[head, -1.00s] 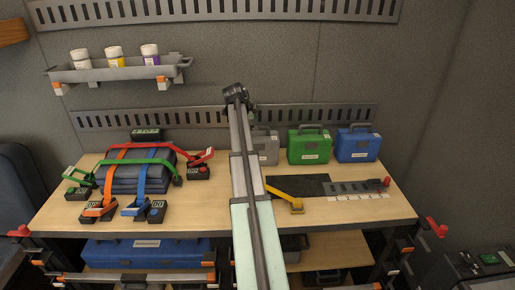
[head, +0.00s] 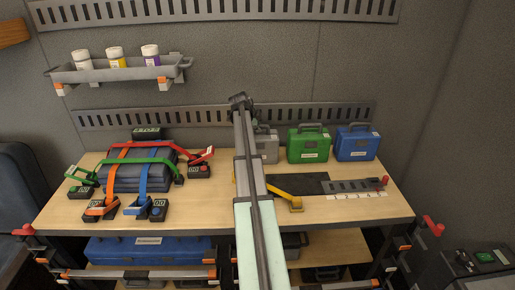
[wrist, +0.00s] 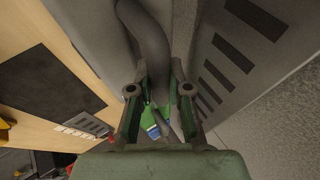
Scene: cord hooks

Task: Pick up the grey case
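The grey case (head: 267,147) stands upright at the back of the table, left of the green case, partly hidden behind my arm in the head view. In the wrist view its grey body (wrist: 88,35) fills the upper left, and its dark curved handle (wrist: 150,45) runs down toward the space between my fingers. My gripper (wrist: 158,90) is open, one finger on each side of the handle's line. I cannot tell whether the fingers touch the handle. In the head view my arm mostly hides the gripper.
The green case (head: 308,145) and blue case (head: 356,143) stand to the right. A slotted rail (head: 330,113) runs along the wall behind. A dark case (head: 135,172) with straps lies at left. A dark mat (head: 300,184) and a yellow lever (head: 284,194) lie in front.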

